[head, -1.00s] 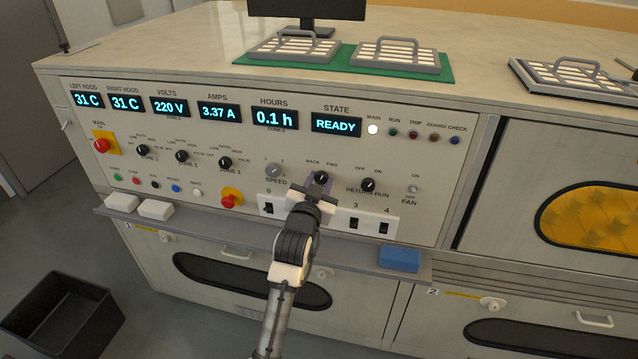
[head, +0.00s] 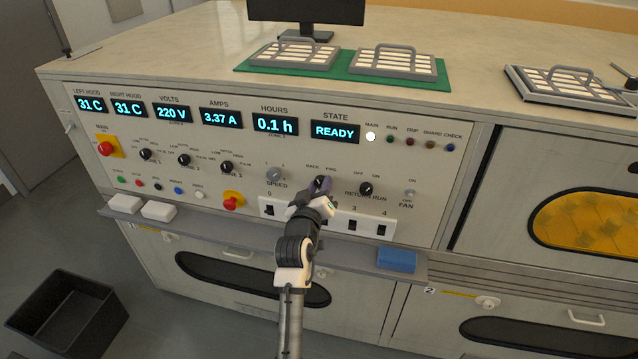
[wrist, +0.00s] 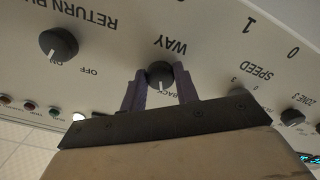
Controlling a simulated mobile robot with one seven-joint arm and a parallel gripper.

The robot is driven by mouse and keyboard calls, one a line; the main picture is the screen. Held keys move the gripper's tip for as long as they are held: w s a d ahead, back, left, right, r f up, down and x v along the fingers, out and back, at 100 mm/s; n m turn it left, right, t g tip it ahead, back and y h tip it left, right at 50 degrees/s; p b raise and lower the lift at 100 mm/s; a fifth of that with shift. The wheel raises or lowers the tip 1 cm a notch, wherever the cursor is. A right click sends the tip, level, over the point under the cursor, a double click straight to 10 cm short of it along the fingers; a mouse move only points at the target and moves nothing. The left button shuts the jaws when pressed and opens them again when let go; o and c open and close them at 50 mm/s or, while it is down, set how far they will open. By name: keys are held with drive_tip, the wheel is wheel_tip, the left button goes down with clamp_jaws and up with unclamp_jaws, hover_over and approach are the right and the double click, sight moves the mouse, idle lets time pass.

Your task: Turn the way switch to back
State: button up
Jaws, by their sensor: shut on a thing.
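The way switch is a round black knob (head: 319,180) on the control panel, under the BACK and FWD labels. In the wrist view the knob (wrist: 160,75) shows from above, upside down, with the word WAY beyond it. Its white mark points down in that view, close to the BACK lettering. My gripper (head: 324,185) is at the knob, its purple fingers on either side. The wrist view shows my gripper (wrist: 159,84) shut on the knob. The FWD label is hidden in the wrist view.
The RETURN RUN knob (head: 366,189) is close on the right, and the SPEED knob (head: 274,174) on the left. A blue block (head: 397,260) lies on the ledge. The STATE display (head: 335,132) reads READY.

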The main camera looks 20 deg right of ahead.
drive_tip(key=shift+n, duration=0.5)
drive_tip(key=shift+p, duration=0.3)
drive_tip(key=o, duration=1)
drive_tip(key=b+v, duration=0.5)
drive_tip(key=v, duration=0.8)
drive_tip(key=shift+s+a, duration=0.25)
drive_tip(key=shift+s, duration=0.05)
